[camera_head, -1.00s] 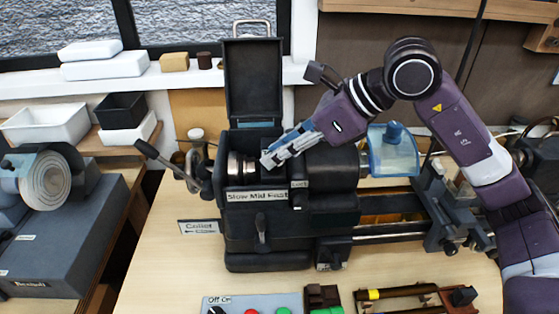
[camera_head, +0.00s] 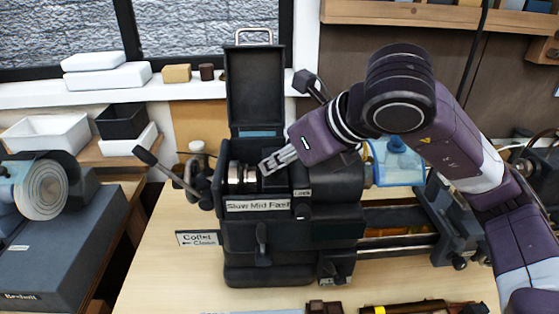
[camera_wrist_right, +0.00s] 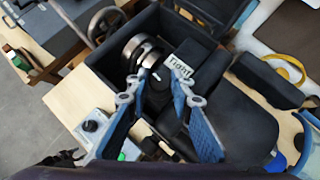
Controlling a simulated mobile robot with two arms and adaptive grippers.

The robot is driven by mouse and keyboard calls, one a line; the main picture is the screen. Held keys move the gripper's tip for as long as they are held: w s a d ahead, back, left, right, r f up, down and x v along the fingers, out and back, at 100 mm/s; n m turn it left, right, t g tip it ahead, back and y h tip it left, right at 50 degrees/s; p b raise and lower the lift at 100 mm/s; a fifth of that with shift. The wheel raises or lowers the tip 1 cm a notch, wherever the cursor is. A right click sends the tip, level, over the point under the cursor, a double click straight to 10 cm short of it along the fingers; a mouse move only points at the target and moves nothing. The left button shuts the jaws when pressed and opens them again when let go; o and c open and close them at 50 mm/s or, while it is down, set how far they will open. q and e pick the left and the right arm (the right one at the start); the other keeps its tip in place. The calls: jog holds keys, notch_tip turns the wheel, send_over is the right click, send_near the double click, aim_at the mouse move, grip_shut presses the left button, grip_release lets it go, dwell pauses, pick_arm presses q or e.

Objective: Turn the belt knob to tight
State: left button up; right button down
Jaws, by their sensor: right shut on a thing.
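The black lathe headstock (camera_head: 262,232) stands on the bench with its lid (camera_head: 252,90) raised. The right gripper (camera_head: 266,168) reaches into the open top from the right, beside the shiny stepped pulley (camera_head: 238,174). In the right wrist view, the fingers (camera_wrist_right: 158,82) close from both sides on the dark belt knob (camera_wrist_right: 158,95). A white label reading "Tight" (camera_wrist_right: 180,66) lies just beyond the knob. Fingers and housing partly hide the knob, and its pointing direction cannot be told. The left gripper is not in view.
The raised lid and box walls surround the fingers closely. A lever (camera_head: 160,170) sticks out at the left of the headstock. A clear blue guard (camera_head: 398,163) stands to its right. A grey machine (camera_head: 60,235) sits at far left.

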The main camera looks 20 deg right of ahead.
jog(key=c, duration=1.7)
grip_release()
jog(key=shift+v, duration=4)
jog(key=shift+a, duration=0.1)
